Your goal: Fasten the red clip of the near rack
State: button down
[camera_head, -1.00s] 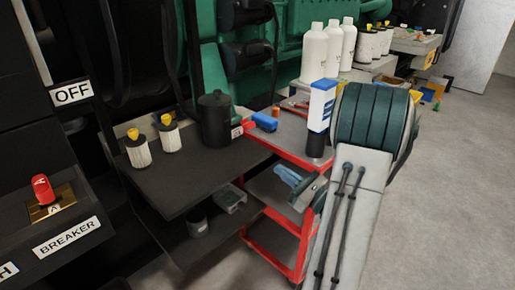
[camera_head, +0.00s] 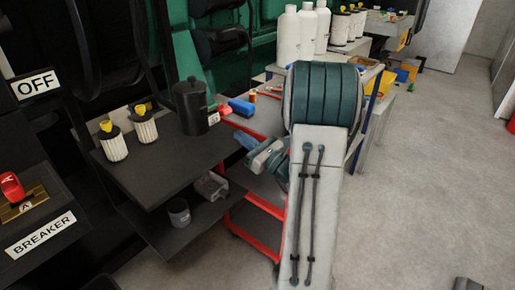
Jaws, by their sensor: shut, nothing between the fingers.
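The black two-level rack (camera_head: 180,165) stands close by at the left. On its top shelf are two white ribbed filters (camera_head: 113,142) with yellow tops and a dark lidded canister (camera_head: 190,105). I cannot make out a red clip on it for certain. A small red spot (camera_head: 213,116) shows beside the canister, too small to tell what it is. My gripper (camera_head: 254,150) shows in part to the left of my arm, shut and empty, between the rack and the red trolley. My own forearm hides part of that area.
A red trolley (camera_head: 262,207) stands right of the rack, with a blue item (camera_head: 241,107) on top. White bottles (camera_head: 289,35) stand behind. A breaker panel with a red switch (camera_head: 12,187) is at the far left. The floor at the right (camera_head: 430,180) is clear.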

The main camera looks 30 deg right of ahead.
jog(key=shift+w+a+r, duration=0.25)
jog(key=shift+w+r, duration=0.5)
jog(key=shift+r, duration=0.2)
jog(key=shift+w+a+r, duration=0.25)
jog(key=shift+w+r, duration=0.45)
jog(key=shift+r, duration=0.25)
jog(key=shift+d+r+p, duration=0.1)
jog(key=shift+r+p, duration=0.05)
jog(key=shift+p, duration=0.25)
